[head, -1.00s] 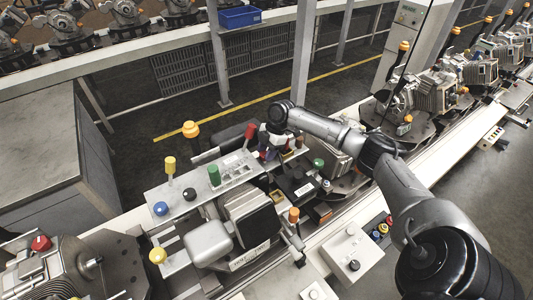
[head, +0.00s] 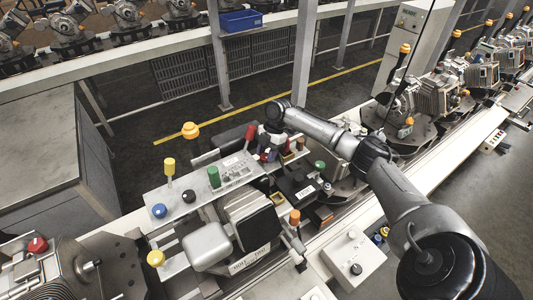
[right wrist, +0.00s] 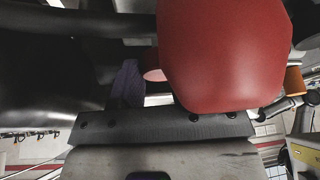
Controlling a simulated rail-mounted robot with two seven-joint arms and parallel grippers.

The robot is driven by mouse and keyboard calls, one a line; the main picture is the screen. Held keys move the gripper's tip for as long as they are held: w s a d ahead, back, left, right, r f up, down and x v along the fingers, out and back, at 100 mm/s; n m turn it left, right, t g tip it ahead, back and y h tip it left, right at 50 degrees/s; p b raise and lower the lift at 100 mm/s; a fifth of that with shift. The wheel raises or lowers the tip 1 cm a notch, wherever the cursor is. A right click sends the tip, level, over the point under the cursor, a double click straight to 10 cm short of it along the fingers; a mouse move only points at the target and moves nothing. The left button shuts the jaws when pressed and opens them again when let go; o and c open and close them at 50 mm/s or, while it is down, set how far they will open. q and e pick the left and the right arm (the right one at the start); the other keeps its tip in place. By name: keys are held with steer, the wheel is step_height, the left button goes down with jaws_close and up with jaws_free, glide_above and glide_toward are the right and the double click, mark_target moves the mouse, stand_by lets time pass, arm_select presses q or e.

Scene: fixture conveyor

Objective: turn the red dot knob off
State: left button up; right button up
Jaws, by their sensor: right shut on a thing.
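My right gripper (head: 266,148) is low among the small controls of the middle fixture, shut on a small part there that its jaws mostly hide. I take this part for the red dot knob, but no red dot can be made out. A red handle (head: 250,132) stands right beside the gripper. A large red rounded body (right wrist: 222,55) fills the upper middle of the right wrist view, very close to the camera. A smaller pinkish-red piece (right wrist: 153,65) shows behind it, with a dark purple piece (right wrist: 128,84) to the left. My left gripper is not in view.
The fixture's plate carries a green knob (head: 214,177), a yellow knob (head: 169,166), a blue knob (head: 159,211) and a black knob (head: 188,196). An orange-topped lever (head: 294,216) stands in front. A white box (head: 352,258) with knobs is at the belt's front edge.

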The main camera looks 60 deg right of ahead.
steer(key=o, duration=0.9)
steer(key=shift+o, duration=0.2)
steer(key=shift+r, duration=0.1)
steer(key=w+b+v, duration=0.1)
steer(key=b+v, duration=0.1)
steer(key=v, duration=1.1)
steer(key=shift+s+r, duration=0.35)
steer(key=shift+s, duration=0.15)
